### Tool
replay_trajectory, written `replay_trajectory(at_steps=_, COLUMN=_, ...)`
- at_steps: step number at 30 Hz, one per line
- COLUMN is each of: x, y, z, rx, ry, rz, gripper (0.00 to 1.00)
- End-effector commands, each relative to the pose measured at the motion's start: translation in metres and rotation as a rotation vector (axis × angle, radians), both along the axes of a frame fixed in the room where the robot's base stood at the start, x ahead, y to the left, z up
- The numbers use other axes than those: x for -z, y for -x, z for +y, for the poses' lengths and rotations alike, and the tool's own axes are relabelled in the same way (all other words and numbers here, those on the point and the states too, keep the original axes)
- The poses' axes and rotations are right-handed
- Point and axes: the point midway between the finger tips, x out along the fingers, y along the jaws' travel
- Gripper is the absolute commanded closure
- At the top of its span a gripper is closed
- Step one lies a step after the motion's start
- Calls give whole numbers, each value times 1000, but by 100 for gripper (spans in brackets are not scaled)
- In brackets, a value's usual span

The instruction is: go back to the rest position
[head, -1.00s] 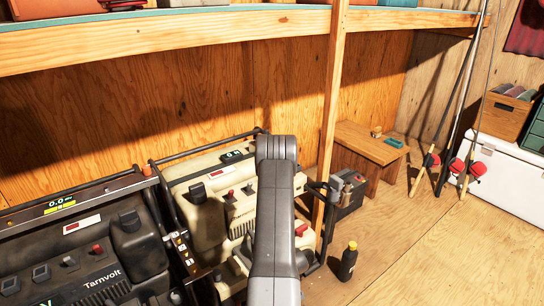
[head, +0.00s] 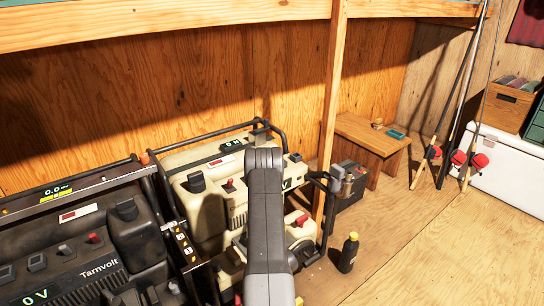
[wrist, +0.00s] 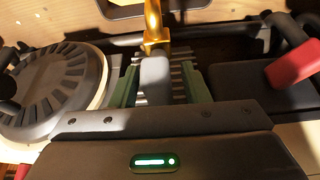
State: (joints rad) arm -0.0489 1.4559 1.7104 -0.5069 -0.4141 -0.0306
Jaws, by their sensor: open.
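The task names no object to handle. In the wrist view my gripper (wrist: 158,85) shows two green-padded fingers standing apart. A grey block and a yellow metal piece (wrist: 153,22) show in line with the gap; I cannot tell whether either touches the fingers. In the head view my grey arm rises in front of the cream generator (head: 205,190), and I cannot make out the gripper there. In the wrist view, a round dark ribbed cap (wrist: 55,85) is at the left and a red-tipped part (wrist: 295,65) at the right.
A dark Tarnvolt generator (head: 100,265) stands at the left. A wooden post (head: 331,100) rises close to the arm's right. A black bottle (head: 349,255) stands on the floor. A wooden bench (head: 365,135), fishing rods (head: 452,110) and a white cooler (head: 510,175) are farther right. The right floor is clear.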

Motion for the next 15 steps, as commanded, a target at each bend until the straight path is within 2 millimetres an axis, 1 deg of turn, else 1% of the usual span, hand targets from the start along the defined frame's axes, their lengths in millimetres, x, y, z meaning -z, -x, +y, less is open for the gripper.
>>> replay_trajectory(at_steps=15, x=-3, y=-1, z=-2, rx=321, ry=1, rz=0, gripper=58)
